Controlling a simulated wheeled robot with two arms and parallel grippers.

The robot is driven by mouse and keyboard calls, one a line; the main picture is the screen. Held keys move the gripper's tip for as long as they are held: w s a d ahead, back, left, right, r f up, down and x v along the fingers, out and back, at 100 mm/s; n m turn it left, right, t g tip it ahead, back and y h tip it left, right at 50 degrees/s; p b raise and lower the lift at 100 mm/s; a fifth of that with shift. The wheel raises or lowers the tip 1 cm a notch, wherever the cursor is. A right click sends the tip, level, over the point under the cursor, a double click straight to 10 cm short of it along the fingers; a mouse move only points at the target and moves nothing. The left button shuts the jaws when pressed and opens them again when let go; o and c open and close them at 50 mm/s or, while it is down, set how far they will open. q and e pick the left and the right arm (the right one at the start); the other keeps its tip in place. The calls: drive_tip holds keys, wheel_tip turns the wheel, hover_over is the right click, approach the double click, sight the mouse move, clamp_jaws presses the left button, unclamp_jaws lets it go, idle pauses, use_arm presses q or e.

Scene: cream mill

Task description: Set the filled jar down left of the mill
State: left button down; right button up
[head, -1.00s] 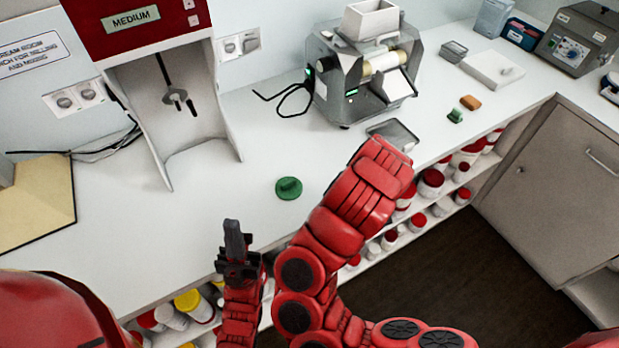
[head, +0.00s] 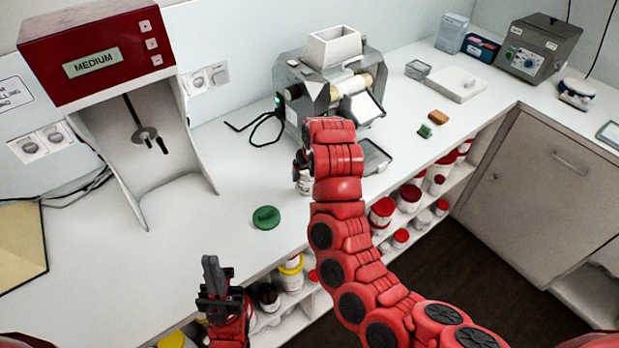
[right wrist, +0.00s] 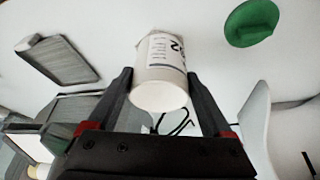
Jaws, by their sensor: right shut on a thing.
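The mill (head: 300,100) is a grey machine with a white hopper and rollers, standing towards the back of the white counter. My right gripper (head: 301,166), mostly hidden behind my red arm in the head view, is near the mill's front left. It is shut on the white jar (head: 304,187), of which only a small part shows there. In the right wrist view the labelled jar (right wrist: 160,88) sits between the two fingers. I cannot tell whether it touches the counter. My left gripper (head: 212,272) is empty, its fingers close together, in front of the counter edge.
A green lid (head: 266,217) lies on the counter left of the jar. A red-topped mixer (head: 97,55) stands at the left. A grey tray (head: 375,157) lies in front of the mill. Free counter lies between mixer and mill. A shelf of jars (head: 381,212) runs below the front edge.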

drive_tip(key=shift+w+f+p, duration=0.15)
drive_tip(key=shift+f+p, duration=0.1)
drive_tip(key=shift+p, duration=0.2)
wheel_tip(320, 180, down, 3)
drive_tip(key=shift+r+p, duration=0.15)
drive_tip(key=shift+p, duration=0.65)
drive_tip(key=shift+f, duration=0.35)
drive_tip(key=o, duration=1.1)
drive_tip(key=shift+o, duration=0.2)
